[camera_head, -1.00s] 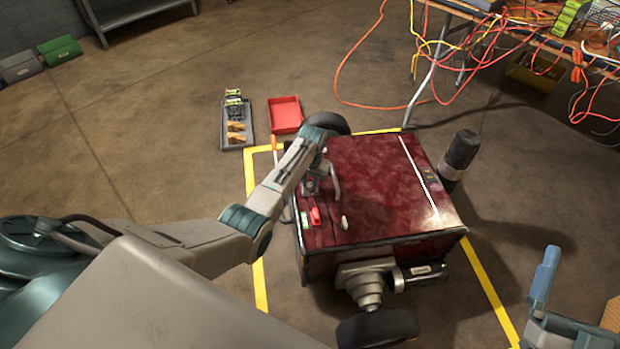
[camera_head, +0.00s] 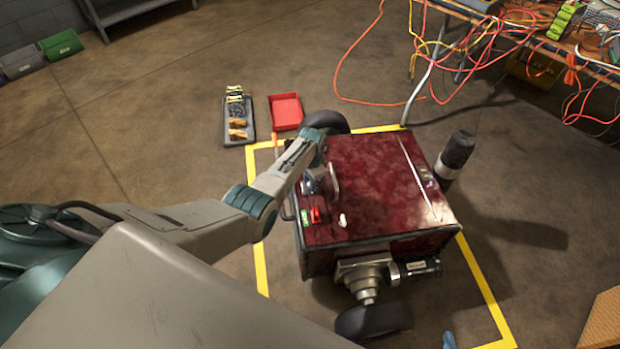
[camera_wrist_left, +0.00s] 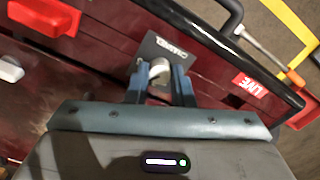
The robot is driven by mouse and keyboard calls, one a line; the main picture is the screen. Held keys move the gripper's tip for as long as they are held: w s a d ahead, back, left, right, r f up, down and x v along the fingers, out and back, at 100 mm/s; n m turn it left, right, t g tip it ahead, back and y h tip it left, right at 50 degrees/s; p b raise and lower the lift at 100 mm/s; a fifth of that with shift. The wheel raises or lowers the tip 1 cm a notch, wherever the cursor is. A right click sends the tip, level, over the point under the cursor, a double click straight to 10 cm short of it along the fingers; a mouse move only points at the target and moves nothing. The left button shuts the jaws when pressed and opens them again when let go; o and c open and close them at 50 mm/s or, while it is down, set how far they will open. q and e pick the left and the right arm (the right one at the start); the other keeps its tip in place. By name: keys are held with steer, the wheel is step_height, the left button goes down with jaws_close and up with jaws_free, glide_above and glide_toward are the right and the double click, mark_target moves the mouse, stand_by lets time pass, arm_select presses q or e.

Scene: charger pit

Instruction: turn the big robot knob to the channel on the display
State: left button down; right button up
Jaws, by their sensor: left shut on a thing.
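The big robot (camera_head: 380,190) is a dark red box on wheels inside a yellow floor outline. Its knob (camera_wrist_left: 160,67) is pale and sits on a dark plate (camera_wrist_left: 178,50) lettered CHANNEL in the left wrist view. My left gripper (camera_head: 317,186) reaches down to the robot's top, and its fingers (camera_wrist_left: 160,80) are shut on the knob, one on each side. The knob's pointer and most of the scale are hidden or too small to read. I cannot make out a channel number on any display. Only a blue tip of my right gripper (camera_head: 449,341) shows at the bottom edge.
Near the knob are a red switch (camera_wrist_left: 44,17), a white lever (camera_wrist_left: 10,69), a red LIVE label (camera_wrist_left: 247,85) and a dark handle (camera_wrist_left: 232,15). A red tray (camera_head: 285,112) and a grey tray (camera_head: 239,136) lie behind. A cable-covered table (camera_head: 530,38) stands back right.

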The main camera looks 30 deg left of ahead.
arm_select(q)
steer(key=shift+w+r+m, duration=0.1)
steer(key=shift+m, duration=0.7)
arm_select(e)
steer(key=shift+s+d+r+g, duration=0.1)
steer(key=shift+d+r+g, duration=0.1)
steer(key=shift+g, duration=0.1)
arm_select(q)
steer(key=c, duration=1.3)
jaws_free()
steer(key=shift+o, duration=0.2)
steer(key=shift+p, duration=0.3)
step_height(320, 180, up, 11)
steer(key=p, duration=0.4)
steer(key=shift+d, duration=0.15)
arm_select(e)
steer(key=s+d+r+g+h, duration=0.1)
steer(key=g, duration=0.1)
steer(key=s+d+r+n+g, duration=0.1)
steer(key=d+r, duration=0.1)
steer(key=shift+s+g+h, duration=0.3)
steer(key=shift+g+h, duration=0.1)
arm_select(q)
steer(key=shift+f, duration=0.2)
